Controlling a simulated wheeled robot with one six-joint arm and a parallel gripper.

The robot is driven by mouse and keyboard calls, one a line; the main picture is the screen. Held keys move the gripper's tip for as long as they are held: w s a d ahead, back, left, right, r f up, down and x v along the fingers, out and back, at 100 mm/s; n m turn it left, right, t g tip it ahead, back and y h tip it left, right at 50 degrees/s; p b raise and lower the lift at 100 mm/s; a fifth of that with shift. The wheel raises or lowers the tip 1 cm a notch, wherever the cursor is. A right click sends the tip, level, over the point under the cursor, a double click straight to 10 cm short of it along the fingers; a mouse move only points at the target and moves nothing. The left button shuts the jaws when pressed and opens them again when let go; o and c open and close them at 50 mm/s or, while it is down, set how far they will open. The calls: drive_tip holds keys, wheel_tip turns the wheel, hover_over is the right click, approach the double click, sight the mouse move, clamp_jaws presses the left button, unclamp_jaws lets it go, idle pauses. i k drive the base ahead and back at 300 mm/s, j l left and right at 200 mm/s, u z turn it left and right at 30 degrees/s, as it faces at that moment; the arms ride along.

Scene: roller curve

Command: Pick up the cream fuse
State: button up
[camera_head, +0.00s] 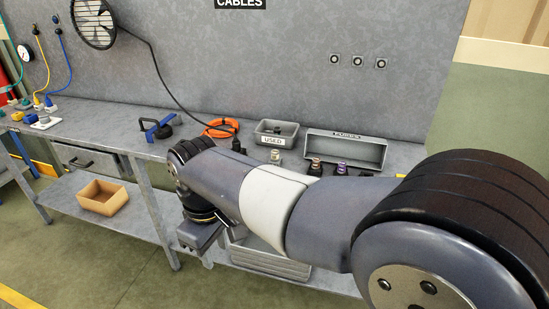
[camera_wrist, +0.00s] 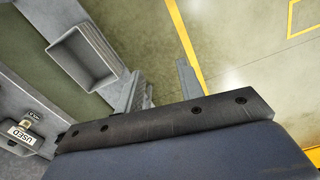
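A small cream fuse (camera_head: 275,156) stands upright on the workbench in the head view, in front of the grey bin marked USED (camera_head: 263,143). My gripper (camera_wrist: 162,82) shows in the wrist view with its two fingers apart and nothing seen held between them. In the head view my gripper is at the bench's front edge, left of and below the cream fuse, its fingers mostly hidden by my arm. I cannot make out the cream fuse surely in the wrist view.
Two fuses, one copper-topped (camera_head: 315,167) and one purple-topped (camera_head: 341,168), stand right of the cream one. A grey FUSES tray (camera_head: 372,150) is behind them. An orange cable coil (camera_head: 218,128) and a blue-handled tool (camera_head: 158,129) lie left. A cardboard box (camera_head: 104,197) sits on the lower shelf.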

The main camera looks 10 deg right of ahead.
sight(274, 153)
drive_tip(key=i+j, duration=0.1)
drive_tip(key=i, duration=0.3)
drive_tip(key=i+j+z, duration=0.1)
drive_tip(key=i, duration=0.35)
drive_tip(key=i+j, duration=0.2)
drive_tip(key=i, duration=0.2)
drive_tip(key=i+z, duration=0.1)
drive_tip(key=z, duration=1.1)
